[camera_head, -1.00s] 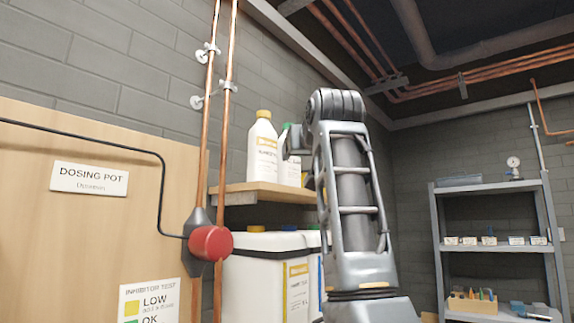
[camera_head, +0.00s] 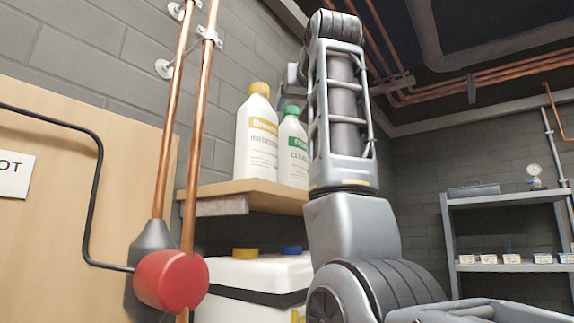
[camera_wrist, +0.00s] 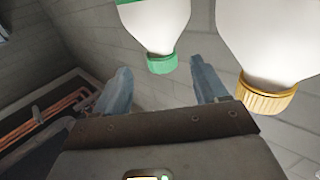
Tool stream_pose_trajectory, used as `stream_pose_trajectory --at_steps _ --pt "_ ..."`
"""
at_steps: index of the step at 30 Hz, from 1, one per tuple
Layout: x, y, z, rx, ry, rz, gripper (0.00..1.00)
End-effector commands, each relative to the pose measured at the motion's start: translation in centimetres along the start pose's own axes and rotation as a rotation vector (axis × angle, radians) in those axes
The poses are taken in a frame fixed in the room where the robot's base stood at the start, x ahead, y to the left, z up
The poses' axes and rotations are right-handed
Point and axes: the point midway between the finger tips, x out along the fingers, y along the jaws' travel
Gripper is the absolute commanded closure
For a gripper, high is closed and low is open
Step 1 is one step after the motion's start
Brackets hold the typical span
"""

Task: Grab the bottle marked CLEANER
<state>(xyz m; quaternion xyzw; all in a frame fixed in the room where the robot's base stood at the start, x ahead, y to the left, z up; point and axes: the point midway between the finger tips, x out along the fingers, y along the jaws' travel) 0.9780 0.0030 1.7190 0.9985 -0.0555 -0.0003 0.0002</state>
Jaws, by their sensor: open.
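The bottle with the green cap and green-banded label (camera_head: 292,150) stands upright on a wooden wall shelf (camera_head: 240,190). Its label reads "CLE…", the rest hidden behind my arm. A white bottle with a yellow cap and yellow band (camera_head: 256,140) stands close at its left. In the wrist view the picture is upside down: the green-capped bottle (camera_wrist: 155,20) shows beyond my fingers, its cap between them in the picture. The yellow-capped bottle (camera_wrist: 262,45) is to the right. My gripper (camera_wrist: 160,84) is open and empty, apparently short of the bottles.
Copper pipes (camera_head: 200,110) run up the wall left of the shelf, with a red round part (camera_head: 171,281) low on them. A white container (camera_head: 255,273) with yellow and blue caps stands under the shelf. A grey rack (camera_head: 500,202) stands at the right.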

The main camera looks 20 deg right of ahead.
Motion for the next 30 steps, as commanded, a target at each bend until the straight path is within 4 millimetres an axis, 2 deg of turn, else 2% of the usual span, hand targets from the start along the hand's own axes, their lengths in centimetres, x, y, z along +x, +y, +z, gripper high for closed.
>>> stream_pose_trajectory --at_steps 11,21,30 --pt "3.1 -0.1 -0.4 0.000 -0.002 0.000 0.28" --pt "7.4 -0.2 -0.4 0.001 -0.002 0.000 0.28" --pt "7.8 -0.2 -0.2 0.001 0.000 0.000 0.28"
